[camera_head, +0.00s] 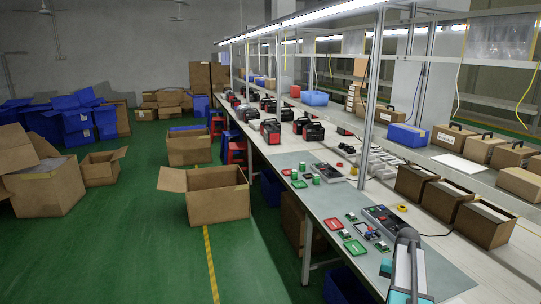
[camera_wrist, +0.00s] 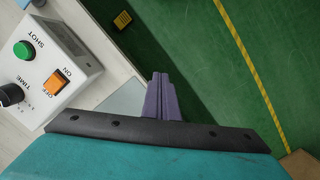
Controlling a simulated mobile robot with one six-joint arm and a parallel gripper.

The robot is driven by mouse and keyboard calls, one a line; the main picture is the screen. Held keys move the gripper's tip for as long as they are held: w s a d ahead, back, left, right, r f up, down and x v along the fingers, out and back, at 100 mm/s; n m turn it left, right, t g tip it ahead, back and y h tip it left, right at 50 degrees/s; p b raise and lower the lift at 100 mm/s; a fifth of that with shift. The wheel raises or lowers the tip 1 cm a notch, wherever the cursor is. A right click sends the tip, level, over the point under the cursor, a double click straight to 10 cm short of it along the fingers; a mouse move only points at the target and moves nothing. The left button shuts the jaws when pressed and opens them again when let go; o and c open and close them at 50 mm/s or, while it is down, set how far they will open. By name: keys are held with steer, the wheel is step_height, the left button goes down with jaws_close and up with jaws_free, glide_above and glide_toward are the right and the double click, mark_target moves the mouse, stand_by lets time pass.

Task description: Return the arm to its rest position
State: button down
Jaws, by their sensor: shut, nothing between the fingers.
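My gripper (camera_wrist: 160,78) shows in the wrist view as two purple fingers pressed together, with nothing between them. They extend past a dark bar and a teal part of my own arm. Behind the fingertips are the pale bench edge and the green floor. In the head view my arm (camera_head: 405,268) rises at the lower right in front of the workbench (camera_head: 335,205). I cannot make out the fingers clearly there.
A white control box (camera_wrist: 55,65) with a green button and an orange switch is left of the fingers. The bench carries green trays (camera_head: 355,247), circuit boards and a grey device (camera_head: 382,218). Cardboard boxes (camera_head: 218,205) stand on the floor; the green aisle (camera_head: 160,260) is open.

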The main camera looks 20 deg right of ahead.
steer(key=w+a+f+n+g, duration=0.1)
steer(key=a+f, duration=0.5)
steer(key=a, duration=0.2)
steer(key=w+a+f+n+g, duration=0.1)
steer(key=a+f+n, duration=0.1)
steer(key=a+f, duration=0.5)
steer(key=s+a+f+n+g+b, duration=0.1)
steer(key=s+a+f, duration=0.25)
steer(key=a, duration=0.35)
steer(key=s+a+f+n, duration=0.1)
steer(key=s+a+f, duration=0.1)
steer(key=a+f, duration=0.3)
steer(key=s+a+f+n+g+b, duration=0.1)
steer(key=s+a+f, duration=0.15)
steer(key=a, duration=0.55)
steer(key=s+a+f+n, duration=0.1)
steer(key=s+a+f, duration=0.3)
steer(key=s, duration=0.4)
steer(key=s+a+f+n+h+b, duration=0.1)
steer(key=s+a+f+n, duration=0.1)
steer(key=s+a+f, duration=0.3)
steer(key=shift+s+a+n+g, duration=0.3)
steer(key=shift+s+a, duration=0.75)
steer(key=shift+s, duration=0.6)
steer(key=shift+f, duration=0.1)
